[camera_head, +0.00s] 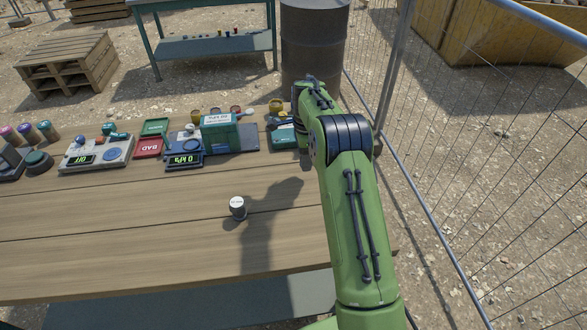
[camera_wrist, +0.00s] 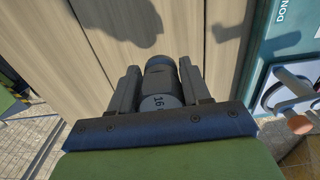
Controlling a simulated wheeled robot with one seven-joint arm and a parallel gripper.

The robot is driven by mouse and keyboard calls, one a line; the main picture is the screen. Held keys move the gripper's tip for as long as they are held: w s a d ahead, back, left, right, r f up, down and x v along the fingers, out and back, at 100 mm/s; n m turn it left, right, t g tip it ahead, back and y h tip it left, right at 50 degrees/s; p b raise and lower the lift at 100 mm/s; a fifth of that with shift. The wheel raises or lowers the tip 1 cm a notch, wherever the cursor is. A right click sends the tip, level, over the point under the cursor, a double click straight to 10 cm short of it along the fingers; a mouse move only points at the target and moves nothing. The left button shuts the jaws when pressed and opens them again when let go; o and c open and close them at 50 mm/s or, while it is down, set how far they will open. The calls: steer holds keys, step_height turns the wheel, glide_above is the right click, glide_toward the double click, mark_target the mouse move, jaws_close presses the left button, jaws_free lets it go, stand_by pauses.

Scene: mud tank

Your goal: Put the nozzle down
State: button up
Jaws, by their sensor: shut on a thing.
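In the wrist view my gripper (camera_wrist: 158,74) is shut on a dark grey nozzle (camera_wrist: 160,80), with a finger on each side. The nozzle's pale end face, marked 16, points toward the camera. Bare wooden planks lie beyond it; whether it touches them I cannot tell. In the head view my gripper and the held nozzle are hidden behind my green arm. A small dark piece with a white labelled top (camera_head: 237,204) stands alone on the table (camera_head: 130,235) in the head view.
A teal box with a lever (camera_wrist: 285,85) is close on the right in the wrist view. Along the table's back stand a green block on a scale (camera_head: 217,133), a red BAD tray (camera_head: 148,147) and a grey device (camera_head: 97,152). The table's front is mostly clear. A wire fence (camera_head: 450,170) runs right.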

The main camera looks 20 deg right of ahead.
mark_target(304, 178)
step_height(304, 178, down, 5)
steer(key=shift+s+f+b, duration=0.1)
steer(key=shift+b, duration=0.3)
steer(key=shift+f, duration=0.1)
steer(key=o, duration=1.1)
steer(key=shift+f, duration=0.1)
